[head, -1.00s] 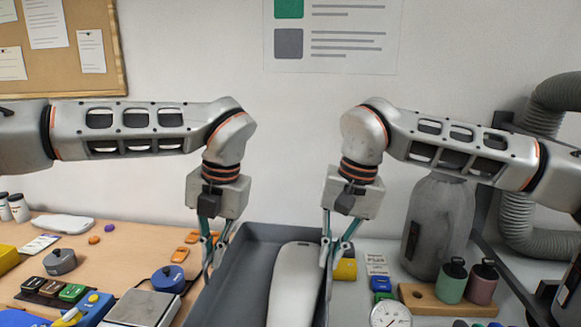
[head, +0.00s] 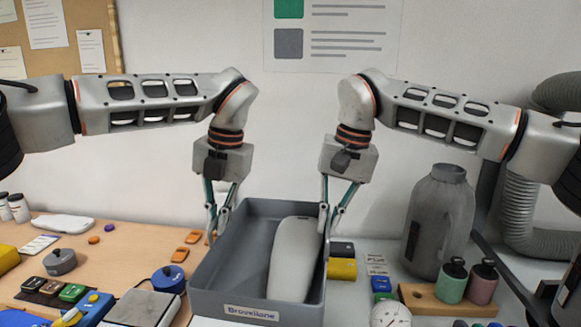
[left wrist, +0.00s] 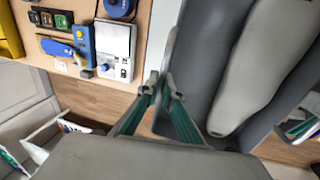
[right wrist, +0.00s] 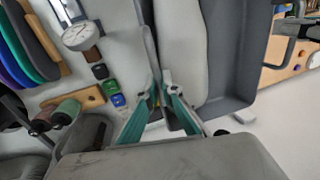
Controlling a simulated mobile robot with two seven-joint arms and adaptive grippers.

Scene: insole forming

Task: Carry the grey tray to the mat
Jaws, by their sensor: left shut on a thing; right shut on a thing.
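The grey tray (head: 238,255) is in the middle of the head view, with a label on its front wall. A long pale rounded form (head: 296,258) lies in it, towards the right side. My left gripper (head: 217,238) is shut on the tray's left wall, and my right gripper (head: 327,236) is shut on its right wall. The left wrist view shows the left fingers (left wrist: 158,88) at the tray wall (left wrist: 190,75). The right wrist view shows the right fingers (right wrist: 160,88) at the opposite wall. I cannot make out a mat.
A scale (head: 143,308) and a blue round pot (head: 168,279) stand left of the tray. A dial gauge (head: 389,315), a yellow block (head: 342,268) and a wooden stand with two bottles (head: 438,302) are on the right. A large grey container (head: 440,222) stands behind.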

